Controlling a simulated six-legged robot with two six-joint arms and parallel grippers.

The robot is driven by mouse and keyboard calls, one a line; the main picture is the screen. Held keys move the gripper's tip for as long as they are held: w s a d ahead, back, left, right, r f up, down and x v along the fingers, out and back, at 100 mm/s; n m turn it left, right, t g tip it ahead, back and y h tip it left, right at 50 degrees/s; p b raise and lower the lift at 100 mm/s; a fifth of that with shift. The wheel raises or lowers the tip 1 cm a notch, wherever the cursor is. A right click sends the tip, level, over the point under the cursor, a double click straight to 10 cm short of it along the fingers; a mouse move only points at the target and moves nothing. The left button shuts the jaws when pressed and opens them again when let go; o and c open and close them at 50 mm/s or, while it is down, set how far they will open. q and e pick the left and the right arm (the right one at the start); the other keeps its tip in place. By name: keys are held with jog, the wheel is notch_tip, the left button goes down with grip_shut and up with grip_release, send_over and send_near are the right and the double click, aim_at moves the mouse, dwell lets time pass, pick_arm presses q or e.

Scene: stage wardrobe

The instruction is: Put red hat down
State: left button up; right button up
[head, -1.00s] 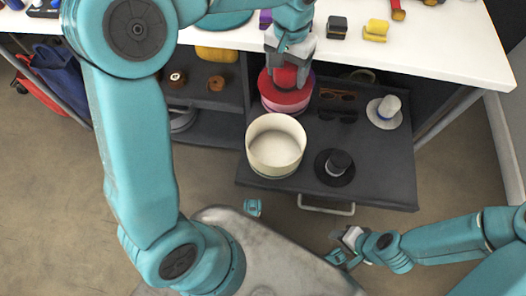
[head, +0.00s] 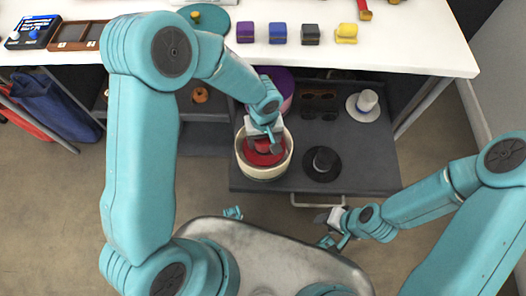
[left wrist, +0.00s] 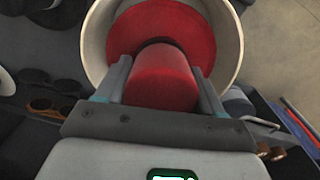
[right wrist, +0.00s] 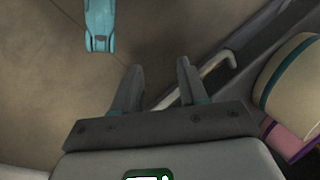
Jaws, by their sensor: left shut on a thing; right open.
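The red hat (head: 262,158) is inside the mouth of the round cream box (head: 265,175), which stands at the drawer's left. My left gripper (head: 267,144) is shut on the hat's crown. In the left wrist view the crown (left wrist: 165,78) is between the fingers, and the red brim (left wrist: 190,30) lies within the box's rim (left wrist: 236,55). I cannot tell whether the brim touches the bottom. My right gripper (head: 330,238) is open and empty in front of the drawer; its spread fingers show in the right wrist view (right wrist: 158,85).
The dark open drawer (head: 345,183) also holds a black hat (head: 322,163), a white hat (head: 364,103), glasses (head: 320,97) and a purple round box (head: 277,78) behind the cream one. The white table (head: 400,58) overhangs its back. A drawer handle (head: 318,203) sticks out in front.

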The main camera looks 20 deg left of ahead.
pick_arm(q)
notch_tip(320, 180, down, 8)
jog(key=shift+r+b, duration=0.25)
jog(key=shift+b, duration=0.65)
jog(key=shift+r, duration=0.15)
jog(key=shift+f, duration=0.2)
jog(key=o, duration=1)
jog(key=shift+r, duration=0.1)
jog(key=shift+o, duration=0.2)
jog(key=shift+r, duration=0.1)
